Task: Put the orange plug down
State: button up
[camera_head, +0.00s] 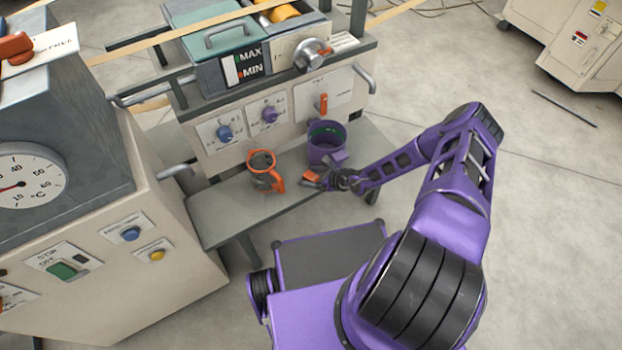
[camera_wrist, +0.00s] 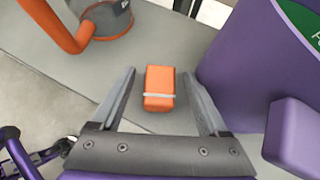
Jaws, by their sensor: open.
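The orange plug (camera_wrist: 159,88) is a small block with a pale band around it. In the wrist view it lies on the grey bench top (camera_wrist: 215,22), between the two fingers of my gripper (camera_wrist: 160,98) with gaps on both sides. My gripper is open and does not touch the plug's sides. In the head view the plug (camera_head: 312,175) shows as a small orange patch at the tip of my gripper (camera_head: 322,180), near the bench's front edge.
An orange-handled grey jug (camera_head: 263,172) stands left of my gripper. A purple container (camera_head: 325,145) with green inside stands close behind it, and also shows at right in the wrist view (camera_wrist: 240,70). The machine panel with knobs (camera_head: 270,115) rises behind the bench.

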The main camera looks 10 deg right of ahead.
grip_shut()
dwell(0.3)
